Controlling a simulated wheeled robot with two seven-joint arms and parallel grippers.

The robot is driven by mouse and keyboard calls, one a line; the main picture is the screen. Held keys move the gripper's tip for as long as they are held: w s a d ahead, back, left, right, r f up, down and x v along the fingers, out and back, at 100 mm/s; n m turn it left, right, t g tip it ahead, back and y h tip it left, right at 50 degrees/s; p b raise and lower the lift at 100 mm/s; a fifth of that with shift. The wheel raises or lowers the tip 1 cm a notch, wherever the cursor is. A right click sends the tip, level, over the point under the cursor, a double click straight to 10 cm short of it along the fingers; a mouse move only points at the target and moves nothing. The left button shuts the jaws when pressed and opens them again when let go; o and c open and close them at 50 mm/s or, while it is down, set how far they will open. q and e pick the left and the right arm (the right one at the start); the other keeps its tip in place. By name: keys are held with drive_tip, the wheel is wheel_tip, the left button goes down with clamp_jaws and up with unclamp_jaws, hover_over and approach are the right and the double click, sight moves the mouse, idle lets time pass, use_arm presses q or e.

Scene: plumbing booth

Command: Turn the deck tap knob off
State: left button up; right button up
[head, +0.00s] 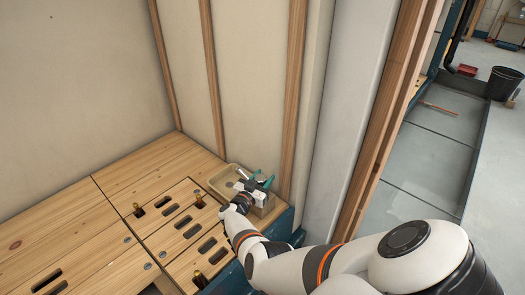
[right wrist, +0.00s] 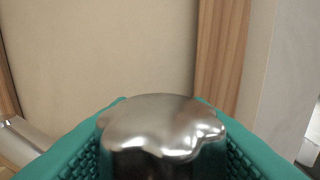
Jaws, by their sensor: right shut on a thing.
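The deck tap knob (right wrist: 160,122) is a shiny metal knob with a lobed rim, filling the lower middle of the right wrist view. My right gripper (head: 262,181) is shut on it, with one teal ribbed finger against each side. In the head view the gripper is over the small beige basin (head: 222,179) at the bench's far right corner, and the knob is too small and covered to make out. My left gripper is not in view.
The slotted wooden bench (head: 100,215) has several brass fittings standing on its right part. The wall and wooden studs (head: 292,95) rise close behind the basin. A silvery metal part (right wrist: 25,138) shows at lower left in the right wrist view.

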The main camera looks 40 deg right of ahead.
drive_tip(key=shift+d+r, duration=0.1)
idle(0.3)
drive_tip(key=o, duration=1)
drive_tip(key=p+v, duration=0.3)
drive_tip(key=v, duration=0.9)
drive_tip(key=shift+w, duration=0.1)
